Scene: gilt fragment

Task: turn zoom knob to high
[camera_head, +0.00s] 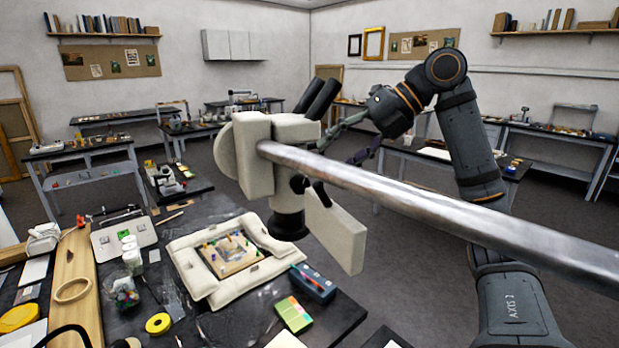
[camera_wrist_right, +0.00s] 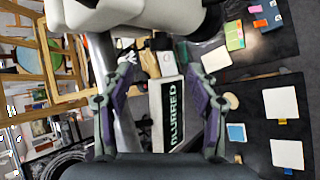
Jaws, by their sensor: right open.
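A cream microscope (camera_head: 285,130) with black eyepieces (camera_head: 318,98) hangs on a thick metal boom. Dark knobs (camera_head: 300,184) show on its side below the boom; I cannot tell which is the zoom knob or its setting. My right gripper (camera_head: 345,140) is behind the boom, near the eyepieces and partly hidden. In the right wrist view the right gripper (camera_wrist_right: 157,70) is open and empty. Its fingers are on either side of a pale panel (camera_wrist_right: 168,115) reading "BLURRED". The cream body (camera_wrist_right: 150,12) shows above the fingertips. My left gripper is not in view.
The boom (camera_head: 400,200) crosses between the head camera and my right gripper. Below the microscope, a gilt fragment (camera_head: 232,255) lies on a padded cream support (camera_head: 185,262). The dark bench also holds jars (camera_head: 131,258), yellow tape (camera_head: 158,324) and a blue box (camera_head: 313,284).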

